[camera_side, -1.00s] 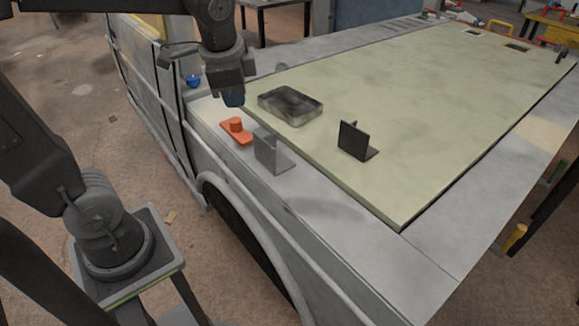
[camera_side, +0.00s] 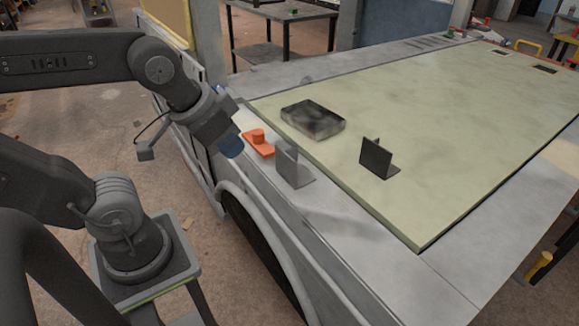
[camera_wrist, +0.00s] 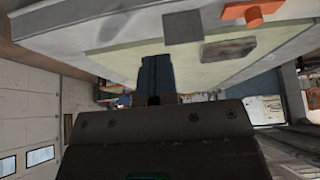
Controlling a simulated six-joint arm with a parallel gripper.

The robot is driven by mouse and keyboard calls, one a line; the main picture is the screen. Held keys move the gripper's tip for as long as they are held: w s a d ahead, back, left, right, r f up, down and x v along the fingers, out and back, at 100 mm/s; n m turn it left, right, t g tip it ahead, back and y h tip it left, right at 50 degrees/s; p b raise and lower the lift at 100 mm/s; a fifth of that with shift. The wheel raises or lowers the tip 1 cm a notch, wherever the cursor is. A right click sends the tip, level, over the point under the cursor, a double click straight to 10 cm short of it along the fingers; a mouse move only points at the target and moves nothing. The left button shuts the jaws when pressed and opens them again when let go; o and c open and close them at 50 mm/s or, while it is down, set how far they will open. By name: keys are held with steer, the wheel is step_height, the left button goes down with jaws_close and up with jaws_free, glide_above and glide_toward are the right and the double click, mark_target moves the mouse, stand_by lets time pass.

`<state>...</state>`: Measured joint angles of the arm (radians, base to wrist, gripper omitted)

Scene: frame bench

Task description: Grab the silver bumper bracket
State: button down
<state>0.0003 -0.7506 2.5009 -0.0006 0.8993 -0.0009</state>
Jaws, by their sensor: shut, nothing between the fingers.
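The silver bumper bracket (camera_side: 292,168) is an L-shaped grey plate standing upright on the light metal ledge in the side view. It seems to be the grey upright piece (camera_wrist: 182,26) at the top of the wrist view. My gripper (camera_side: 233,146) is shut and empty, tilted down to the right. It appears left of the bracket and apart from it, near an orange part. In the wrist view its dark closed fingers (camera_wrist: 155,78) point up the picture, with the bracket beyond and slightly right.
The orange part (camera_side: 259,142) lies on the ledge between gripper and bracket. The ledge in front of the silver bracket is clear.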

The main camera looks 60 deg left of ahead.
steer(key=c, duration=1.8)
jaws_free()
steer(key=shift+c, duration=0.2)
steer(key=o, duration=0.6)
steer(key=shift+o, duration=0.2)
steer(key=n+g, duration=0.6)
steer(key=n, duration=1.2)
glide_above(284, 176)
steer(key=a, duration=0.1)
steer(key=shift+w+f, duration=0.15)
steer(key=shift+w, duration=0.1)
step_height(284, 176, down, 8)
steer(key=shift+r, duration=0.15)
steer(key=shift+s+d+f, duration=0.1)
steer(key=shift+d+f, duration=0.05)
steer(key=shift+f, duration=1.2)
steer(key=shift+d+f, duration=0.15)
steer(key=shift+f, duration=1.2)
